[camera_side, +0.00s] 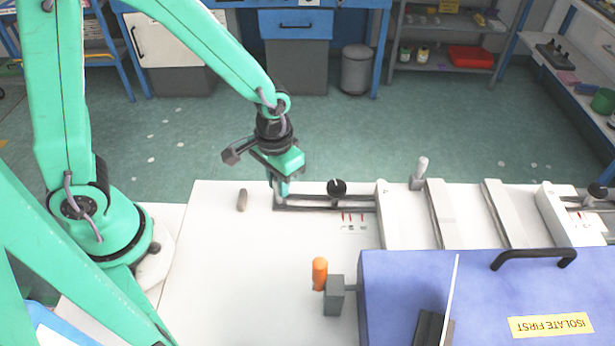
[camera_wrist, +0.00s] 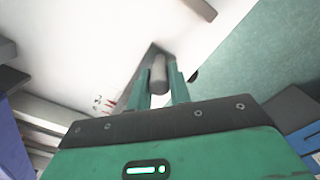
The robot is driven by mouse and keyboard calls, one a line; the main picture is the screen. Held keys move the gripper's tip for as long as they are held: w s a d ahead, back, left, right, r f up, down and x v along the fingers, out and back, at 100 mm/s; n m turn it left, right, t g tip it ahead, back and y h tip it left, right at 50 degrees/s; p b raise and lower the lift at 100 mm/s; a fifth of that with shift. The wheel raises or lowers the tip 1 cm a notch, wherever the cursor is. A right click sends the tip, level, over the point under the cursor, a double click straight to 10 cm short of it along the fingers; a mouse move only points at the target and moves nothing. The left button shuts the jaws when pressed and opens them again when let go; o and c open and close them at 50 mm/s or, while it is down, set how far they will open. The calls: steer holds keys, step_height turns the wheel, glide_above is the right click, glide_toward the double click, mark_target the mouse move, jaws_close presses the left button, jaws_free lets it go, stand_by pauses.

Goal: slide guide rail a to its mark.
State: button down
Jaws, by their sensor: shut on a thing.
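My gripper (camera_side: 279,191) points down at the left end of a dark slotted rail (camera_side: 308,209) on the white table. In the wrist view, its two green fingers (camera_wrist: 160,84) stand either side of a grey upright post (camera_wrist: 158,72) and are shut on it. The fingers mostly hide the post in the side view. Short red marks (camera_side: 352,217) with small, unreadable print lie just in front of the rail, toward its right part.
A black knob (camera_side: 337,187) stands by the rail. A loose grey-brown peg (camera_side: 242,200) lies left of my gripper. White crossbars (camera_side: 449,214), an orange-topped part (camera_side: 320,272) and a blue cover (camera_side: 420,285) stand to the right. The table's front left is clear.

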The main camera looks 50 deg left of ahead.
steer(key=c, duration=1.3)
jaws_free()
steer(key=shift+r, duration=0.15)
steer(key=shift+r, duration=3.8)
steer(key=shift+a+r, duration=0.2)
steer(key=shift+r, duration=0.1)
steer(key=s+a+r+t, duration=0.2)
steer(key=a+r, duration=0.1)
steer(key=r, duration=0.1)
steer(key=s+a+r+t, duration=0.1)
steer(key=s+a+r, duration=0.2)
steer(key=r, duration=0.1)
steer(key=s+a+r+t, duration=0.2)
steer(key=s+a+r, duration=0.1)
steer(key=r, duration=0.1)
steer(key=shift+a+r+t, duration=0.1)
steer(key=shift+a+t, duration=0.1)
steer(key=shift+t, duration=0.1)
